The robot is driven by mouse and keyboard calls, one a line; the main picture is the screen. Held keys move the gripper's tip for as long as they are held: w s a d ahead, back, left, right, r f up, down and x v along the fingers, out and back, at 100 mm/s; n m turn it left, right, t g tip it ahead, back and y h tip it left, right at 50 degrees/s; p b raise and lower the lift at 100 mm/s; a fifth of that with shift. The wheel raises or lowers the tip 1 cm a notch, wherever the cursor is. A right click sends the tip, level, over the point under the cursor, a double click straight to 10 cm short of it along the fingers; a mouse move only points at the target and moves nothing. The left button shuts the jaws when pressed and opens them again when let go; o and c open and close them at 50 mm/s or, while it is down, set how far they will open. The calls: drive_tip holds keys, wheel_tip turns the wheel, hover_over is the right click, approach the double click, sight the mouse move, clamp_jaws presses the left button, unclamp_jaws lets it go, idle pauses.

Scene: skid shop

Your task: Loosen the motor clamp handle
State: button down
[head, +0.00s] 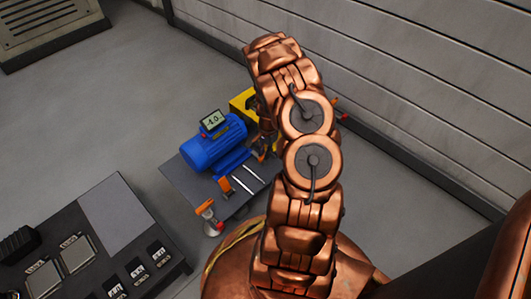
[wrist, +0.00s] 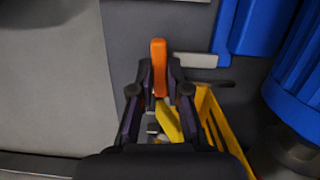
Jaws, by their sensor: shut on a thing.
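The orange clamp handle (wrist: 158,55) stands out between my gripper's fingertips in the wrist view. My gripper (wrist: 159,78) is shut on it, with one dark finger on each side. The blue motor (head: 212,148) sits on a grey skid plate (head: 185,182) in the head view, and blue parts of it (wrist: 300,85) show at the right in the wrist view. In the head view my copper-coloured arm hides most of the gripper and the held handle.
A yellow part (head: 242,103) stands behind the motor; yellow framework (wrist: 215,130) lies beside my gripper. A small display (head: 213,120) sits on the motor. Another orange handle (head: 204,208) is at the plate's front. A dark bench (head: 110,215) stands left; a wall (head: 400,60) runs behind.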

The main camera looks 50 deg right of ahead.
drive_tip(key=shift+n+p, duration=0.3)
drive_tip(key=shift+n, duration=0.6)
drive_tip(key=shift+r+n+g+p, duration=0.15)
drive_tip(key=shift+n+g+p, duration=0.15)
drive_tip(key=shift+n+p, duration=0.45)
drive_tip(key=shift+s+f+n, duration=0.1)
drive_tip(key=shift+f+n, duration=0.1)
drive_tip(key=shift+n, duration=0.45)
drive_tip(key=shift+r+n+p, duration=0.15)
drive_tip(key=shift+n+p, duration=0.35)
drive_tip(key=shift+p, duration=0.05)
drive_tip(key=shift+s+n+g+p, duration=0.1)
drive_tip(key=shift+n+g+p, duration=0.2)
drive_tip(key=shift+n+p, duration=0.3)
drive_tip(key=shift+n, duration=0.4)
drive_tip(key=shift+h, duration=0.3)
